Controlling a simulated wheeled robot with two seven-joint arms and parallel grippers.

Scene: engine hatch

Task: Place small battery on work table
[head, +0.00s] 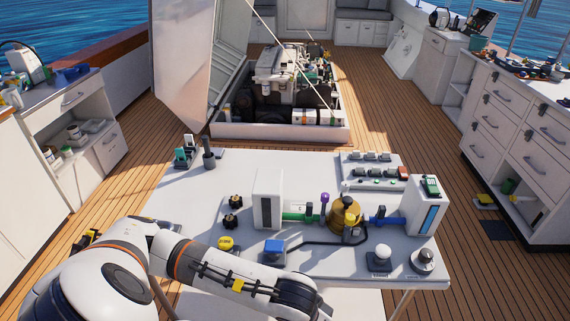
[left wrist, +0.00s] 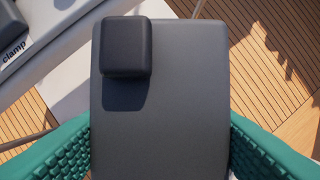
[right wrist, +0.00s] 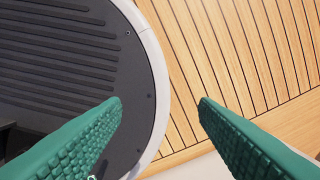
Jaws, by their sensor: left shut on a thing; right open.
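The small battery looks like a dark grey box (left wrist: 165,135) with a raised black block on its upper left, filling the middle of the left wrist view. My left gripper (left wrist: 160,115) is shut on it, with a green ribbed finger on each side. In the head view my left arm crosses the near edge of the white work table (head: 200,185); its gripper and the battery cannot be made out there. My right gripper (right wrist: 160,100) is open and empty, above the wooden deck and a dark ribbed round-edged surface.
The table holds a blue box (head: 274,248), a brass-coloured housing (head: 345,216), white upright blocks, knobs and a back tray (head: 370,172) of small parts. Its left rear area is mostly clear. Behind it is an open engine hatch (head: 282,131). A surface marked "clamp" (left wrist: 45,32) shows beside the battery.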

